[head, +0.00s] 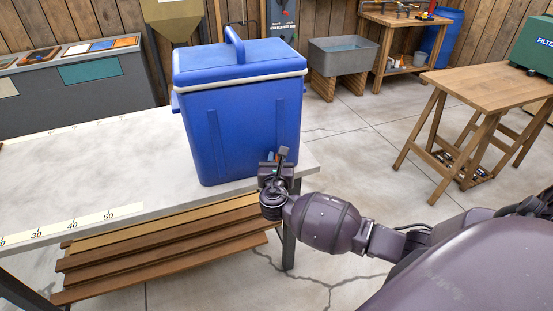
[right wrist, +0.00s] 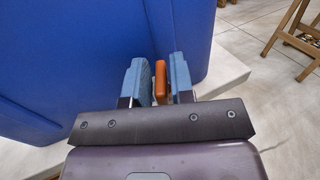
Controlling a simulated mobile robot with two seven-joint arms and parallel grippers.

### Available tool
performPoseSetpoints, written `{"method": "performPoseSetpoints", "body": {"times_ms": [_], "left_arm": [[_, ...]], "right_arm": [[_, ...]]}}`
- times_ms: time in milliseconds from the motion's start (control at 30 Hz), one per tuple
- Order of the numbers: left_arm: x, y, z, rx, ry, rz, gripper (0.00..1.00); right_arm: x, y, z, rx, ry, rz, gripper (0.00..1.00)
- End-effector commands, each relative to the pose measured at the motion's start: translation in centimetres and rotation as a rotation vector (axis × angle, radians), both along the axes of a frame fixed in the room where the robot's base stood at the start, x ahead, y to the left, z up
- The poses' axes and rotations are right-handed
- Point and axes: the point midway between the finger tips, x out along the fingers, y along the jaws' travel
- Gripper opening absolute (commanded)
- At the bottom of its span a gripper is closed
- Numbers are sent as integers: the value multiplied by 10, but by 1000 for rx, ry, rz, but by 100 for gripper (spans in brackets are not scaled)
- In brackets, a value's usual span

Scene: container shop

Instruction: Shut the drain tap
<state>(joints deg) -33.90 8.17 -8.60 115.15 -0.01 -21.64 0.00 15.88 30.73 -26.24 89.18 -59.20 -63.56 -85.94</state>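A blue cooler (head: 240,115) with a closed lid and raised handle stands on the near table's right end. Its drain tap (right wrist: 161,82) shows in the right wrist view as an upright orange lever close to the cooler's lower wall. My right gripper (right wrist: 158,75) has its two blue-grey fingers on either side of the lever, with a narrow gap showing at each side. In the head view the right gripper (head: 277,160) is at the cooler's lower right corner, and it hides most of the tap. My left gripper is out of view.
The pale table (head: 110,165) has a ruler strip (head: 70,226) along its front and is otherwise clear left of the cooler. Wooden planks (head: 165,262) lie beneath it. A wooden table (head: 490,88) with a green box (head: 535,45) stands at right. Open floor lies between.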

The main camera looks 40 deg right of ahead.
Motion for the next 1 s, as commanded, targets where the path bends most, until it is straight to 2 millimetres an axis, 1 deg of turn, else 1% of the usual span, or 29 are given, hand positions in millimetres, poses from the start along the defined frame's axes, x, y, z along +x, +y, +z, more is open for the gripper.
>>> {"method": "performPoseSetpoints", "body": {"times_ms": [100,367,400,533,567,833,1000], "left_arm": [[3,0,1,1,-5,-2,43],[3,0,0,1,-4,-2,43],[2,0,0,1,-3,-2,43],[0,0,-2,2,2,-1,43],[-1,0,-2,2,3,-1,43],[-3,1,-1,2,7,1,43],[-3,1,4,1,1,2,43]], "right_arm": [[4,-3,0,0,0,-1,22],[5,-4,0,1,0,0,22],[5,-4,0,1,0,0,21],[5,-4,0,1,0,0,1],[5,-4,0,1,0,0,0],[5,-3,1,2,-1,-17,0],[6,-3,2,4,-2,-83,0]]}}
